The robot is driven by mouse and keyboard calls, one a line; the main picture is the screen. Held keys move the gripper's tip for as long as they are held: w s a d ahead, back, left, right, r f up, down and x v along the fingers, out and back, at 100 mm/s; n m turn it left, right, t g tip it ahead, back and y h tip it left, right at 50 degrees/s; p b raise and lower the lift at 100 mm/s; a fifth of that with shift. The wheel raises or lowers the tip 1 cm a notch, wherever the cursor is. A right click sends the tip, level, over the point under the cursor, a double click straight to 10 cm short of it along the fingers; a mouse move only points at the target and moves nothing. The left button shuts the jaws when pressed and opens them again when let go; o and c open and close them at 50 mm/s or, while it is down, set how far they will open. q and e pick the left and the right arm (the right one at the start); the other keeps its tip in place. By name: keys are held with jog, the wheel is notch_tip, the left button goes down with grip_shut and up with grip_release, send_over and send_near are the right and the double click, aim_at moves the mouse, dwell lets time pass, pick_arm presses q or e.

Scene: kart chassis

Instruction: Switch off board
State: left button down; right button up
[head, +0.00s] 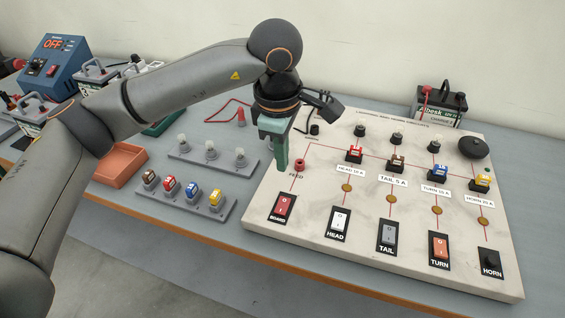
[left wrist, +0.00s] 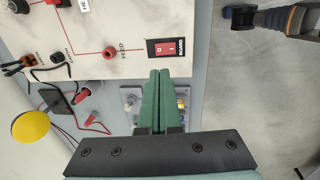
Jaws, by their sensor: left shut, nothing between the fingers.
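The board (head: 330,230) is a pale marbled panel with a row of labelled rocker switches along its near edge. The red BOARD switch (head: 283,207) is at the left end of that row; it also shows in the left wrist view (left wrist: 166,48). My left gripper (head: 280,170), with green fingers, is shut and empty. It points down above the board's left edge, behind the BOARD switch in the head view. In the left wrist view its fingertips (left wrist: 159,72) appear just below the switch. What looks like my right gripper (left wrist: 229,12), blue-tipped, shows small there; its opening is unclear.
HEAD (head: 339,221), TAIL (head: 388,237) and TURN (head: 439,249) switches and a black HORN button (head: 490,259) continue the row. Left of the board stand a fuse rack (head: 185,197), a bulb rack (head: 212,155) and an orange tray (head: 121,164). A blue unit (head: 52,65) reads OFF.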

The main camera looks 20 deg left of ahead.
aim_at(284, 202)
pick_arm(q)
jog(key=f, duration=0.4)
jog(key=w+f+p, duration=0.1)
jog(key=f, duration=0.6)
jog(key=shift+w+f, duration=0.2)
jog(key=shift+f, duration=0.15)
jog(key=shift+w+f+b, duration=0.15)
jog(key=shift+f+b, duration=0.45)
jog(key=shift+b, duration=0.25)
jog(key=shift+r+p, duration=0.3)
jog(key=shift+f, duration=0.1)
jog(key=shift+s, duration=0.2)
